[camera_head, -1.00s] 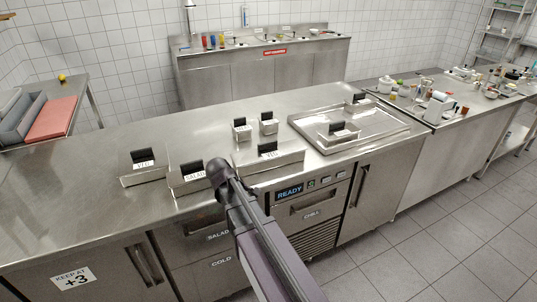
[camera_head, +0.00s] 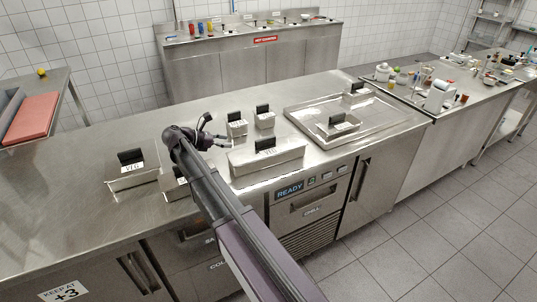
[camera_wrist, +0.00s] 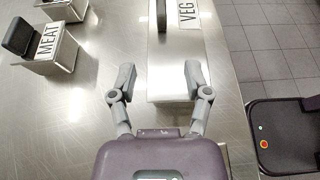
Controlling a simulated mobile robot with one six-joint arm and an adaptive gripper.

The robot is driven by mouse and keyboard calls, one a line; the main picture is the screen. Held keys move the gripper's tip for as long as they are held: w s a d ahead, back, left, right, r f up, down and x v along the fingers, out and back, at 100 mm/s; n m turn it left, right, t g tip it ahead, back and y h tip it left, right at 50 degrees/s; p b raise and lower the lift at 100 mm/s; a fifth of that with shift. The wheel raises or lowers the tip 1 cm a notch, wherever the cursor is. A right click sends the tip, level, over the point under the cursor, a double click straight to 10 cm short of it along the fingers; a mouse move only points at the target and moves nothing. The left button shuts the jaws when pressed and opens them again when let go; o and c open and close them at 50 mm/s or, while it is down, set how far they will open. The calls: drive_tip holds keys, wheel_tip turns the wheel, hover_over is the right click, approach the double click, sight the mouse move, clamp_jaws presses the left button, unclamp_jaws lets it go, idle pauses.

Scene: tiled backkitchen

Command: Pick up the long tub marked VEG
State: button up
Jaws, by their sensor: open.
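The long metal tub marked VEG (camera_head: 266,163) stands on the steel counter, with a black clip holding its white label. It also shows in the wrist view (camera_wrist: 170,80), its near end reaching in between the fingers. My gripper (camera_head: 215,128) is open and empty, off the tub's left end. In the wrist view my gripper (camera_wrist: 160,72) has its right finger overlapping the tub and its left finger over bare counter. Whether they touch the tub I cannot tell. A shorter tub marked VEG (camera_head: 131,182) stands farther left.
A tub (camera_head: 178,190), partly hidden by my arm, stands between the two VEG tubs. Two small tubs (camera_head: 237,129) (camera_head: 265,122) stand behind the long one; one marked MEAT (camera_wrist: 50,55) shows in the wrist view. A steel tray (camera_head: 300,108) with two tubs lies right.

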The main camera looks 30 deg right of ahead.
drive_tip(key=shift+d, duration=0.1)
drive_tip(key=b, duration=0.3)
approach(259, 147)
drive_tip(key=d, duration=0.1)
drive_tip(key=w+d, duration=0.1)
drive_tip(key=d, duration=0.1)
drive_tip(key=shift+f, duration=0.2)
drive_tip(key=shift+x, duration=0.8)
drive_tip(key=shift+d, duration=0.15)
drive_tip(key=shift+b+x, duration=1)
drive_tip(key=shift+x, duration=1.55)
drive_tip(key=shift+s+r, duration=0.1)
drive_tip(key=shift+r, duration=0.1)
clamp_jaws()
